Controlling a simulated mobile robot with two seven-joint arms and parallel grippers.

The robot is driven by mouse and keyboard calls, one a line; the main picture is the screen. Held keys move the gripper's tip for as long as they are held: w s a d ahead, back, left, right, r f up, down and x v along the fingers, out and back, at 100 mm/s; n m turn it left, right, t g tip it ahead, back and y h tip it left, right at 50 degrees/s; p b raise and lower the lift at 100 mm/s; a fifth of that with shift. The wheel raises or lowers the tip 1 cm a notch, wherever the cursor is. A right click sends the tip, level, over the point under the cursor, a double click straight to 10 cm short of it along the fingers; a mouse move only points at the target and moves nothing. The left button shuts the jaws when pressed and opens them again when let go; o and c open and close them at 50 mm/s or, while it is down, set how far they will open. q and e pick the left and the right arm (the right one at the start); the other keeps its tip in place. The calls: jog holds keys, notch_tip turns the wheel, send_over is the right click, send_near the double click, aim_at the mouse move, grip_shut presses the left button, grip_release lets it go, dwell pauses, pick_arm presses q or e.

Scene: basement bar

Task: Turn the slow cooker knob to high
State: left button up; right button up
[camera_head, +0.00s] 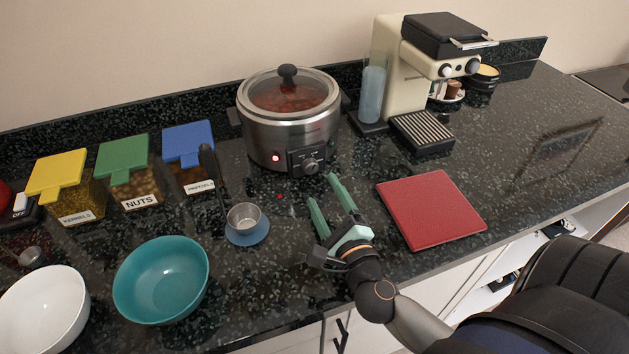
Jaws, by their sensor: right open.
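The slow cooker (265,130) stands at the back of the counter, a steel pot with a glass lid and reddish food inside. Its knob (311,167) is on a dark panel at the front, and a red light glows to the left of it. The exact setting of the knob is too small to read. My right gripper (324,191) is open and empty, with green fingers pointing toward the cooker. Its fingertips are just in front of and below the knob, apparently not touching it. My left gripper is not in view.
A red board (430,209) lies to the right of the gripper. A small metal cup (244,217) on a blue coaster and a teal bowl (162,280) are to the left. A coffee machine (405,75) stands behind right. Lidded containers (128,172) line the back left.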

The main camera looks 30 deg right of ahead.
aim_at(311, 170)
jog(key=x, duration=0.6)
grip_shut()
dwell(0.6)
